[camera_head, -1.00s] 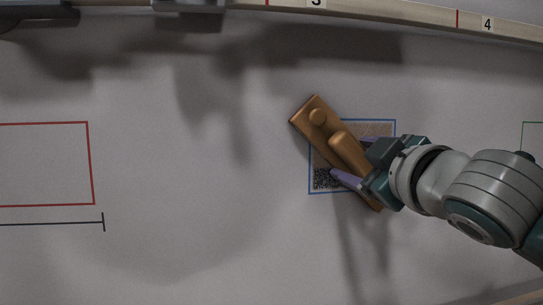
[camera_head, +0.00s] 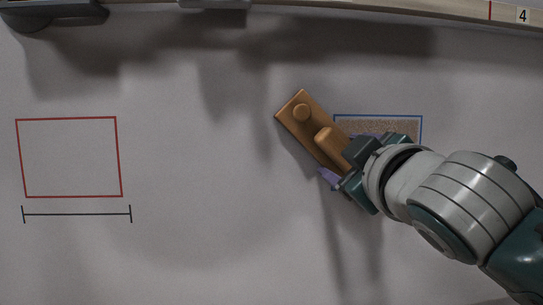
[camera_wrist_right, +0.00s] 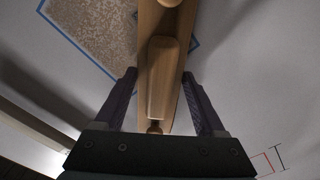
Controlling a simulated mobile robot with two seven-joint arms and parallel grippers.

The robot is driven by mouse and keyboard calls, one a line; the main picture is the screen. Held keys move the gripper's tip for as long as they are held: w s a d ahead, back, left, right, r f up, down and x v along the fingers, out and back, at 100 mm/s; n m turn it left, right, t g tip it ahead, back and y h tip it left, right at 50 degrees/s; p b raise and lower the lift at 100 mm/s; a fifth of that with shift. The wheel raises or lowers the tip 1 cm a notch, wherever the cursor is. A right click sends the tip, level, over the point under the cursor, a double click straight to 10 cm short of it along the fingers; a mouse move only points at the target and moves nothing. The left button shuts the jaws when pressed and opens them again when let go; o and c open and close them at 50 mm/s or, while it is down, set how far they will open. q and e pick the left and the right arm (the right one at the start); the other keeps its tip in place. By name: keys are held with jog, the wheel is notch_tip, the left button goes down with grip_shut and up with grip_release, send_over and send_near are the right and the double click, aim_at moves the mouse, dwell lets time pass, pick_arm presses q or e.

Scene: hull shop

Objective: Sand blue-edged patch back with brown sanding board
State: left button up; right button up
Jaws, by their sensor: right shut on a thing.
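The brown sanding board (camera_head: 288,118) lies at a slant against the pale hull surface, with a round knob and a long handle on its back. My right gripper (camera_head: 348,158) is shut on the handle, with a purple finger on each side of it; the grip also shows in the right wrist view (camera_wrist_right: 159,76). The blue-edged patch (camera_head: 378,126) is speckled brown. The board covers its left part, and my gripper and wrist hide its lower part. In the right wrist view the patch (camera_wrist_right: 100,32) shows mostly left of the board. My left gripper is out of view.
A red outlined rectangle (camera_head: 69,157) with a dark dimension line (camera_head: 76,214) is at the left. A pale numbered strip (camera_head: 455,10) runs along the top, with dark grey items (camera_head: 50,12) at the top left. The surface between rectangle and board is clear.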

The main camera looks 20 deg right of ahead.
aim_at(418, 141)
jog(key=shift+a+r+p, duration=0.1)
jog(key=shift+r+p, duration=0.95)
jog(key=shift+s+d+r+p, duration=0.15)
jog(key=shift+d+p, duration=0.4)
jog(key=shift+d, duration=0.55)
jog(key=shift+s+d+f+p, duration=0.1)
jog(key=shift+s+d+p, duration=0.1)
jog(key=shift+d, duration=0.6)
jog(key=shift+s+d+f+p, duration=0.1)
jog(key=shift+s+d+p, duration=0.15)
jog(key=shift+d, duration=0.55)
jog(key=shift+s+d+f+p, duration=0.1)
jog(key=shift+s+d+p, duration=0.1)
jog(key=shift+d, duration=0.6)
jog(key=shift+s+d+p, duration=0.2)
jog(key=shift+s+d, duration=0.05)
jog(key=shift+d, duration=0.75)
jog(key=shift+s+d+p, duration=0.15)
jog(key=shift+s+d, duration=0.05)
jog(key=shift+d, duration=0.85)
jog(key=shift+s+d+p, duration=0.2)
jog(key=shift+s+d, duration=0.05)
jog(key=shift+d, duration=0.75)
jog(key=shift+s+d, duration=0.2)
jog(key=shift+d, duration=0.6)
jog(key=o, duration=0.8)
jog(key=shift+c, duration=0.2)
jog(key=shift+a, duration=0.1)
jog(key=c, duration=0.8)
